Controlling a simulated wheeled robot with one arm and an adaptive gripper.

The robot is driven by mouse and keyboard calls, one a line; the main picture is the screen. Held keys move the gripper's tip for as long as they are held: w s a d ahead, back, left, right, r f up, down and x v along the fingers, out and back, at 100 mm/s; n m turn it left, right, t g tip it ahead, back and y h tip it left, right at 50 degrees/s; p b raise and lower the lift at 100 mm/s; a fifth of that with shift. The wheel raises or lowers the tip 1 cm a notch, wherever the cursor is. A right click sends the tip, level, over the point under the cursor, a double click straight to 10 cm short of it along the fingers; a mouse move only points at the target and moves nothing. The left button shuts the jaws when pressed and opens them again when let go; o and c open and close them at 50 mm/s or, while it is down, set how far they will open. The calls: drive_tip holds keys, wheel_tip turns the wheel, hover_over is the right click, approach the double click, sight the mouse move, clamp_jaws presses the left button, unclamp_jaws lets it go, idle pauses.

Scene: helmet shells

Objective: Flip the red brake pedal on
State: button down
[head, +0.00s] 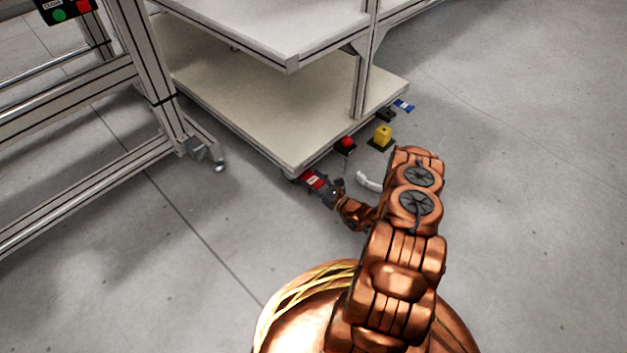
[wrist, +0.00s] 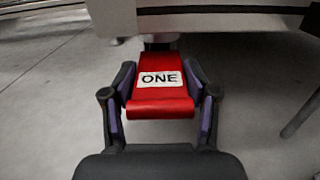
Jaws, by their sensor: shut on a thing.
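The red brake pedal (head: 314,180) is low at the near corner of the white shelf cart, close to the floor. In the wrist view the pedal (wrist: 162,86) fills the middle and carries a white label reading "ONE". My gripper (head: 328,190) is at the pedal, and in the wrist view my gripper (wrist: 162,105) has one finger along each side of it, shut on it. The pedal's far end runs under the cart's edge, where its mount and the caster are mostly hidden.
The white shelf cart (head: 270,140) stands above the pedal. A metal frame (head: 150,70) stands at left. Grey floor is free in front.

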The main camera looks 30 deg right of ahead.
drive_tip(key=shift+t+p, duration=0.35)
drive_tip(key=shift+t, duration=0.05)
drive_tip(key=shift+s+f, duration=0.15)
drive_tip(key=shift+f, duration=0.1)
drive_tip(key=shift+c, duration=2.4)
unclamp_jaws()
drive_tip(key=v, duration=1.2)
drive_tip(key=shift+d, duration=0.1)
